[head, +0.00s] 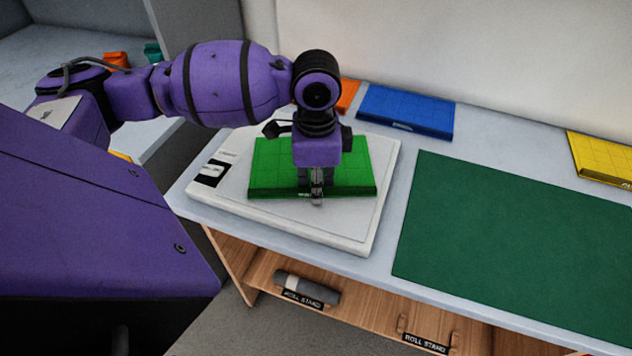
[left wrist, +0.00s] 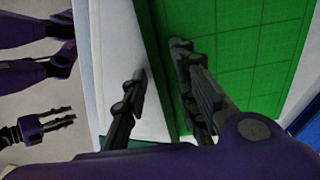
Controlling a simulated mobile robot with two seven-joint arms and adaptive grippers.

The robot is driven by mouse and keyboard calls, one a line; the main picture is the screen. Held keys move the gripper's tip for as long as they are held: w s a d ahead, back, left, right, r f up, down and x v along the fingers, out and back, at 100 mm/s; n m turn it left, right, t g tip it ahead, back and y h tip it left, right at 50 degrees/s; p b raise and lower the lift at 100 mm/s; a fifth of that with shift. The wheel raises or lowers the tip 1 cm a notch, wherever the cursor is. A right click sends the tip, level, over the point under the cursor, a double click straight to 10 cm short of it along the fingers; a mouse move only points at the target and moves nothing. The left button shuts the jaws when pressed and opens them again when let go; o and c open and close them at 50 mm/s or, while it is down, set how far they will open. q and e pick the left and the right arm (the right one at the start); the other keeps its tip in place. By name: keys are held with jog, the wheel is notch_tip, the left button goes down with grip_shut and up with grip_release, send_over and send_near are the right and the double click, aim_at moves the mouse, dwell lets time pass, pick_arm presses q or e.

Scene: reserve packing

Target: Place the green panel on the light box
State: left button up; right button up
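The green panel (head: 345,168) lies flat on the white light box (head: 350,228), toward its back, with bare surface in front and at the left. My left gripper (head: 316,190) is at the panel's front edge. In the left wrist view my left gripper (left wrist: 160,70) has its fingers apart: one over the green panel (left wrist: 240,70), the other outside its edge over the white light box (left wrist: 115,60). White surface shows between the outer finger and the panel edge. My right gripper (left wrist: 72,115) shows small in the left wrist view, fingers apart and empty, away from the panel.
A blue panel (head: 405,110) and an orange one (head: 348,95) lie behind the light box. A yellow panel (head: 605,158) is at the far right. A dark green mat (head: 520,240) covers the table's right side. Below is a wooden shelf with a grey roll (head: 308,287).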

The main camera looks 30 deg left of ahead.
pick_arm(q)
notch_tip(320, 180, up, 12)
jog(key=p, duration=0.1)
dwell(0.6)
dwell(1.1)
